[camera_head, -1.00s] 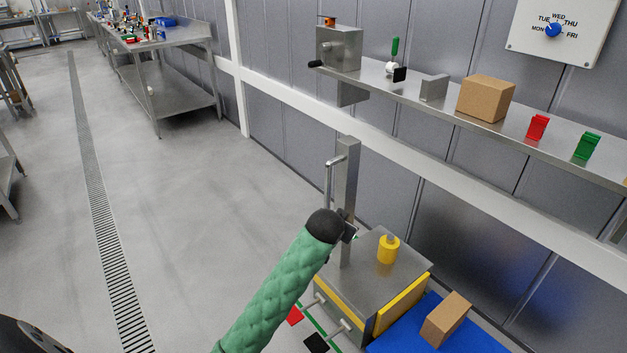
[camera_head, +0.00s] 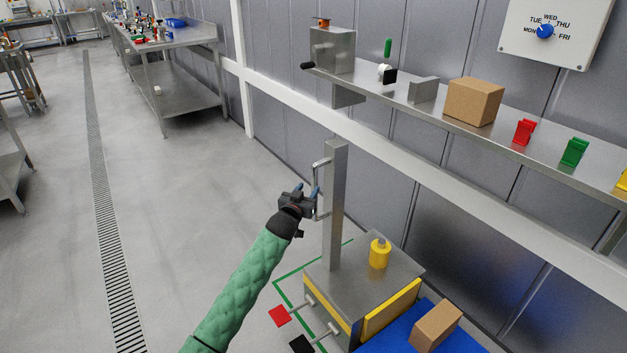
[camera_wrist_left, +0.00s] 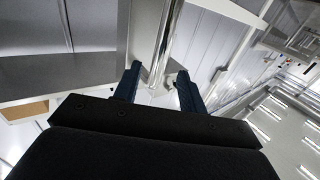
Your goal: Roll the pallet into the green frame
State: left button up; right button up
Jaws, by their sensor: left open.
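A steel wheeled unit (camera_head: 345,278) with yellow edges stands on the floor by the wall. It has a tall post (camera_head: 334,205) with a bar handle (camera_head: 317,185) on its left side. A blue platform (camera_head: 470,340), probably the pallet, lies against its right side, partly cut off, carrying a cardboard box (camera_head: 436,325). A green floor outline (camera_head: 290,273) shows left of and behind the unit; the rest is hidden. My left gripper (camera_head: 310,192) is open at the handle. In the left wrist view, the bar (camera_wrist_left: 168,40) runs up between the fingertips (camera_wrist_left: 159,72); contact is unclear.
A red pedal (camera_head: 279,316) and a black pedal (camera_head: 301,344) stick out of the unit's left side. A yellow cylinder (camera_head: 379,254) stands on top. A wall shelf (camera_head: 400,93) holds several items. The floor (camera_head: 190,200) at left is clear.

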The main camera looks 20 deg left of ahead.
aim_at(313, 181)
pick_arm(q)
jog(key=w, duration=0.5)
jog(key=shift+w+d+r+p, duration=0.1)
jog(key=shift+w+d+p, duration=0.1)
jog(key=shift+w+p, duration=0.15)
jog(key=shift+w, duration=0.7)
pick_arm(e)
jog(key=shift+v, duration=1.1)
jog(key=shift+w+d, duration=0.1)
jog(key=shift+d, duration=0.1)
pick_arm(q)
grip_shut()
